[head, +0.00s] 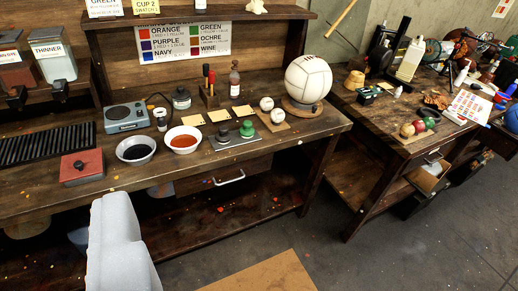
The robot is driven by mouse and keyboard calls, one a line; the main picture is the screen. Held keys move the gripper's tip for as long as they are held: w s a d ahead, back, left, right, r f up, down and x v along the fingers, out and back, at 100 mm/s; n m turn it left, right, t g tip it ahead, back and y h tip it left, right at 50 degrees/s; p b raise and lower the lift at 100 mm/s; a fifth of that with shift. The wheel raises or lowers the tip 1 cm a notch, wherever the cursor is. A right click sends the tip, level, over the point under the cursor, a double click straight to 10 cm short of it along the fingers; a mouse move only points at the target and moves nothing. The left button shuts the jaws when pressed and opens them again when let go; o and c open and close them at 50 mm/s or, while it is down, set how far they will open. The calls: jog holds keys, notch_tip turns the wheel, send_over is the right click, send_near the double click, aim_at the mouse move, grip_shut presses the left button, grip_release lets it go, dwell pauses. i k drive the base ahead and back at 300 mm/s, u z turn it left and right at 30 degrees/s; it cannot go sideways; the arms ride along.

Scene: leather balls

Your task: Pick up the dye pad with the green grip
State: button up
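The dye pad with the green grip (247,130) stands upright on a grey slab (229,141) near the front of the left workbench. A similar pad with a dark grip (223,134) stands close to its left on the same slab. A light grey part of mine (117,240), which looks like my gripper seen from behind, rises at the lower left in front of the bench edge. It is well to the left of and nearer than the green-gripped pad, and touches no pad. Its fingertips cannot be made out.
Left of the pads stand a bowl of red dye (183,140) and a bowl of dark dye (136,150). Two white balls (267,104) sit behind right, near a large white ball (308,79) on a stand. A second bench (400,128) stands at right.

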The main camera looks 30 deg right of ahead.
aim_at(247, 131)
jog(key=u, duration=0.25)
jog(key=k, duration=0.2)
jog(key=z, duration=0.95)
jog(key=i, duration=2.15)
jog(key=u, duration=0.65)
